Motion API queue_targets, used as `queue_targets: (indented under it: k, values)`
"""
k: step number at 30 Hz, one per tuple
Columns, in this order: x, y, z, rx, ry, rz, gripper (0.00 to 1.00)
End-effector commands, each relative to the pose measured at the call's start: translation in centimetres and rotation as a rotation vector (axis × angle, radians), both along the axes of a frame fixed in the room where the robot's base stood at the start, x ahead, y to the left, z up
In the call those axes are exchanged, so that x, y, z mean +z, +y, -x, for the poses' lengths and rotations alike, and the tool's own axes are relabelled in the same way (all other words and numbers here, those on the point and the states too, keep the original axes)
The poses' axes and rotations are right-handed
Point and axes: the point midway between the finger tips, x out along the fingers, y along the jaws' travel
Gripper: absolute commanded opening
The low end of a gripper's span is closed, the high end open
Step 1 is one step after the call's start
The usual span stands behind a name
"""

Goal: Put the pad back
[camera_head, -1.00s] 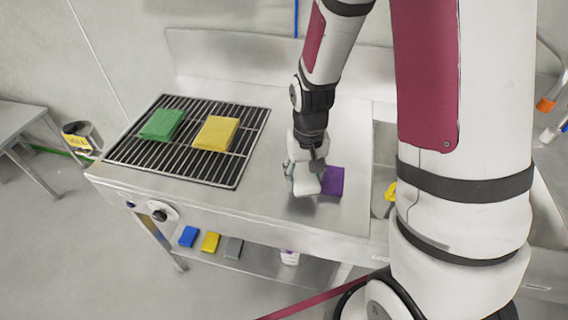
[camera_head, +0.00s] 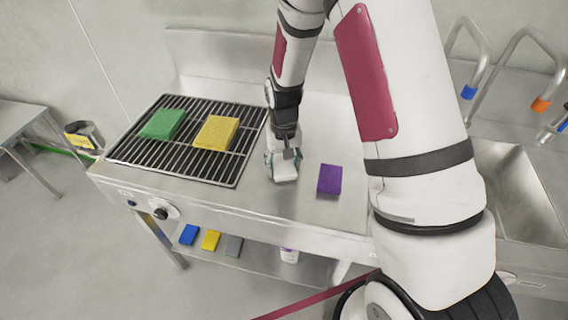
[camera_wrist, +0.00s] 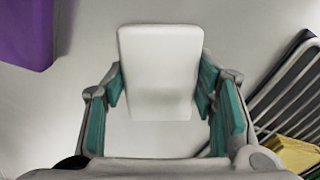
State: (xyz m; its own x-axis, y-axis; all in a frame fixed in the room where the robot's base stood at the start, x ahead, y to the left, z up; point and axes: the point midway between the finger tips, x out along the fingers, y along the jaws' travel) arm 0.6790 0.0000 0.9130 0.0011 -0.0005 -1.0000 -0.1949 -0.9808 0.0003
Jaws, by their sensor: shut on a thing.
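My gripper (camera_head: 282,160) is shut on a white pad (camera_wrist: 160,72), which sits between its teal fingers in the wrist view. In the head view the white pad (camera_head: 286,174) is at the gripper's lower end, just right of the rack; whether it touches the counter I cannot tell. A purple pad (camera_head: 329,179) lies on the steel counter (camera_head: 250,200) to the right of my gripper. A green pad (camera_head: 162,124) and a yellow pad (camera_head: 216,132) lie on the black wire rack (camera_head: 185,164) to the left.
Small blue (camera_head: 189,235), yellow (camera_head: 210,240) and grey (camera_head: 233,246) pads and a white bottle (camera_head: 289,255) are on the lower shelf. A sink (camera_head: 515,190) is at the right. The backsplash (camera_head: 225,60) rises behind. The rack's right part is bare.

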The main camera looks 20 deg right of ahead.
Motion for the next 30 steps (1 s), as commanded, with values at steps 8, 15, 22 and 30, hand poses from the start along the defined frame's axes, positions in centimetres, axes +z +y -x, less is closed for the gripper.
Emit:
queue_targets:
  k: [8, 15, 22, 30]
  values:
    - [-0.4, 0.0, 0.0, 0.0, 0.0, 0.0, 0.26]
    - [-0.3, 0.0, 0.0, 0.0, 0.0, 0.0, 0.72]
    - [0.1, 0.0, 0.0, 0.0, -0.001, 0.0, 0.72]
    - [3.9, 0.0, -0.2, 0.0, -0.006, 0.0, 0.72]
